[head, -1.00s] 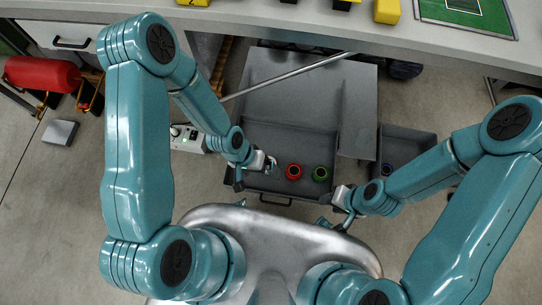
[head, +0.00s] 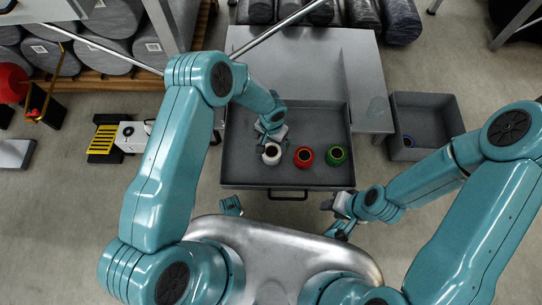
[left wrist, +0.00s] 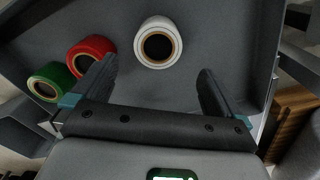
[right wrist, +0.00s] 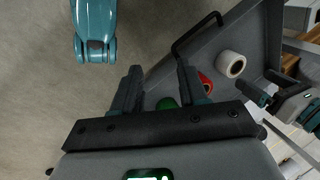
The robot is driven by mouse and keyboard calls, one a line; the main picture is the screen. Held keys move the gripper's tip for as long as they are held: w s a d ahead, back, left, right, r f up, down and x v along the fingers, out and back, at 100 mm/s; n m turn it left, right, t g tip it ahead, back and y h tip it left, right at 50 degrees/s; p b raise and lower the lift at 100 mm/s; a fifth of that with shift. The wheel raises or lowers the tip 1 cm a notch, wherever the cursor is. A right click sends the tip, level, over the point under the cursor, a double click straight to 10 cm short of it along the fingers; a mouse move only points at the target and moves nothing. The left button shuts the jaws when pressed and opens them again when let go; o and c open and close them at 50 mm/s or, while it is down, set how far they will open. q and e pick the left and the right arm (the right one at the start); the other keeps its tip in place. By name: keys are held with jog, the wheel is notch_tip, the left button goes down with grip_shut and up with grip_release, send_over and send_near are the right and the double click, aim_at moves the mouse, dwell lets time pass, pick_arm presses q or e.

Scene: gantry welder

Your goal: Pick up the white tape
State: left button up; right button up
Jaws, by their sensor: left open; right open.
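My left gripper (head: 273,138) is open and empty, just behind the white tape in the head view. In the left wrist view the white tape (left wrist: 176,46) lies ahead, between the lines of the left gripper's (left wrist: 158,70) spread fingers. My right gripper (head: 333,216) is open and empty, outside the drawer's front. The right wrist view also shows the white tape (right wrist: 226,59) and the right gripper (right wrist: 158,72).
A grey bin (head: 440,128) with a small dark blue ring (head: 408,141) inside stands right of the drawer. A metal rod (head: 268,35) crosses behind the drawer. The drawer's front handle (head: 288,197) faces me. Floor is clear on the front right.

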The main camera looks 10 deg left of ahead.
pick_arm(q)
notch_tip(320, 180, down, 4)
jog(key=shift+r+b, duration=0.25)
jog(key=shift+b, duration=0.1)
jog(key=f+b, duration=0.1)
jog(key=f, duration=0.1)
jog(key=f+b, duration=0.1)
jog(key=f, duration=0.2)
jog(key=shift+s+d+f+b, duration=0.1)
jog(key=shift+s+b, duration=0.1)
jog(key=shift+b, duration=0.1)
jog(key=shift+c, duration=0.7)
jog(key=c, duration=1)
pick_arm(e)
jog(key=f, duration=0.1)
jog(key=w+f, duration=0.1)
jog(key=d+f, duration=0.1)
jog(key=shift+w+f, duration=0.2)
jog(key=shift+f, duration=0.05)
